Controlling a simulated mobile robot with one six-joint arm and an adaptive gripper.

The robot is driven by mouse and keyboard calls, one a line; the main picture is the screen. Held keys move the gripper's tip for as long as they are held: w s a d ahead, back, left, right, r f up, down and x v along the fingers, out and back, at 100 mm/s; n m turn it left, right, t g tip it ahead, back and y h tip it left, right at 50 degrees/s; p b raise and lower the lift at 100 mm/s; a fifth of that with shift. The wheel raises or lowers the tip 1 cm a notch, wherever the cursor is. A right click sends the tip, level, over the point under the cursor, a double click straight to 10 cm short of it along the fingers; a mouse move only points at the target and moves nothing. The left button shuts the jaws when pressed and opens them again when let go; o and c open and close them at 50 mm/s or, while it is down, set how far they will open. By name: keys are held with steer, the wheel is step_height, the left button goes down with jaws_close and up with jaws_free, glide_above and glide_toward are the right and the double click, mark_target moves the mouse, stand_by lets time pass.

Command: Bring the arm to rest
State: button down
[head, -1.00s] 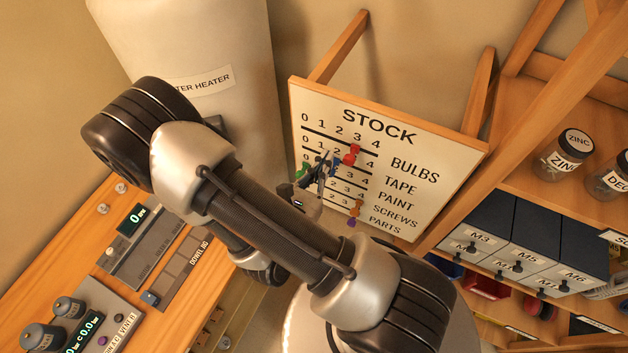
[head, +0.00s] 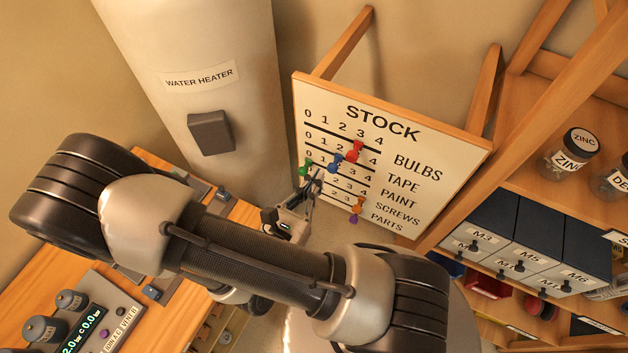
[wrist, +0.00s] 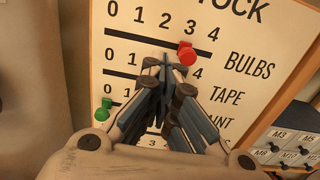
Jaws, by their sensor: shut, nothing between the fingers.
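My gripper (head: 312,188) is in front of the lower left part of the STOCK board, its fingers pointing towards it. In the wrist view my gripper (wrist: 162,72) is shut and empty, with its fingertips together. It covers part of the board's lower rows there. Whether the tips touch the board I cannot tell. My arm stretches across the lower left of the head view.
The STOCK board (head: 432,148) has red (head: 354,150), blue (head: 335,161), green (head: 305,168) and orange (head: 358,204) pegs. A water heater (head: 185,60) stands left of it. A wooden bench (head: 30,315) lies lower left; shelves with jars and drawers (head: 535,245) stand right.

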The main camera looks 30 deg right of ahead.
stand_by(0.4)
steer(key=s+d+f+m+g+y+b, duration=0.25)
steer(key=s+m+g+b, duration=0.35)
steer(key=m, duration=0.3)
steer(key=s+d+f+m+g+y+b, duration=0.1)
steer(key=s+d+m+g+y+b, duration=0.15)
steer(key=s+m+g+b, duration=0.4)
steer(key=w+a+r+m+t+y+b, duration=0.2)
steer(key=w+a+m+t+y+b, duration=0.2)
steer(key=a+m+t+y+b, duration=0.2)
steer(key=a+m+y+b, duration=0.1)
steer(key=a+m+y, duration=0.1)
steer(key=m+y, duration=0.1)
steer(key=shift+w+r+m+t+y, duration=0.15)
steer(key=shift+w+m+t+y, duration=0.05)
steer(key=shift+m+t+y, duration=0.15)
